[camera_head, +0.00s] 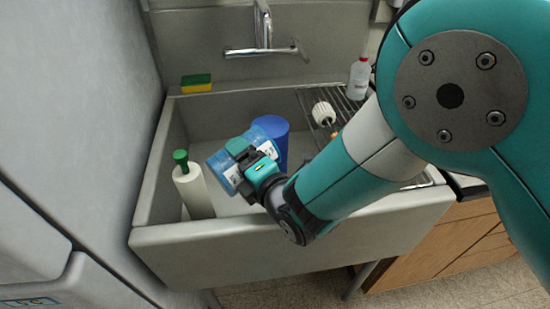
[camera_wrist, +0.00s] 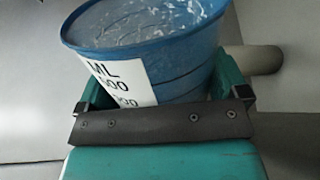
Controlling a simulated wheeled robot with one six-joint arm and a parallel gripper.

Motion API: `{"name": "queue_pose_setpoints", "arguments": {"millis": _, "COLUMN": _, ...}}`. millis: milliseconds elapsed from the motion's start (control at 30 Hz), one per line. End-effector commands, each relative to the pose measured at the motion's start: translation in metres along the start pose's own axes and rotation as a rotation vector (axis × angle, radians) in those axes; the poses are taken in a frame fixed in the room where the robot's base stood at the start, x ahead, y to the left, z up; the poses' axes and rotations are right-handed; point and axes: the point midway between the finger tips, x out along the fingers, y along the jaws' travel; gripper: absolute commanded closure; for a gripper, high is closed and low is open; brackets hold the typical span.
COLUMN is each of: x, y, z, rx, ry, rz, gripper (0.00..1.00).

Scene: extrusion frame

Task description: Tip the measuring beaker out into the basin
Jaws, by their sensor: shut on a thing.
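The measuring beaker (camera_head: 222,173) is translucent blue with a white label. It is held tilted over the left part of the grey basin (camera_head: 235,252), below rim level or near it; the exact height is unclear. My gripper (camera_head: 252,160) is shut around its side and hides part of it. In the wrist view the beaker (camera_wrist: 175,60) sits between the fingers of my gripper (camera_wrist: 160,100), its wide mouth at the top and its label reading ML. Pale streaks show inside; I cannot tell whether that is liquid. No stream is visible.
A white cylinder with a green top (camera_head: 193,190) stands in the basin's left side. A blue cylinder (camera_head: 277,128) is just behind my gripper. A rack (camera_head: 345,105) with a brush (camera_head: 324,113) and a white bottle (camera_head: 358,80) is at right. The faucet (camera_head: 263,50) and sponge (camera_head: 196,83) are behind.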

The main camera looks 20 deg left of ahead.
Motion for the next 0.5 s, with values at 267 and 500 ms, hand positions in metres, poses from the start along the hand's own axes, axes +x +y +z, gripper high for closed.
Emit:
{"name": "queue_pose_setpoints", "arguments": {"millis": 267, "x": 0.002, "y": -0.009, "z": -0.013, "rx": -0.077, "ry": -0.005, "rz": 0.004, "gripper": 0.37}}
{"name": "queue_pose_setpoints", "arguments": {"millis": 500, "x": 0.002, "y": -0.001, "z": -0.02, "rx": -0.333, "ry": -0.04, "rz": 0.005, "gripper": 0.37}}
